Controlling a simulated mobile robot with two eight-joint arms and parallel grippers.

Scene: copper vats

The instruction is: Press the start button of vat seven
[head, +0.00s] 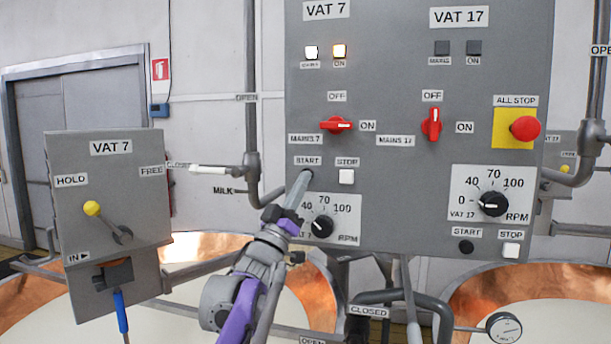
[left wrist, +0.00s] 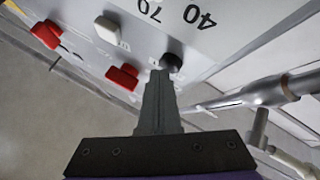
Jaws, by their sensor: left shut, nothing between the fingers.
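The grey panel (head: 390,210) carries vat seven's controls in its left column. Vat seven's black start button (left wrist: 172,62) shows in the left wrist view, beside the shut fingertips of my left gripper (left wrist: 160,74). In the head view the left gripper (head: 304,178) points up at the spot under the START label and largely covers the button. I cannot tell whether the tips touch it. My right gripper is not in view.
The white stop button (head: 346,176) is close right of the fingertips, and the vat seven dial (head: 323,226) is below. Vat 17's switch (head: 432,125) and the red all-stop button (head: 525,128) are farther right. A pipe (head: 252,170) runs close to the left.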

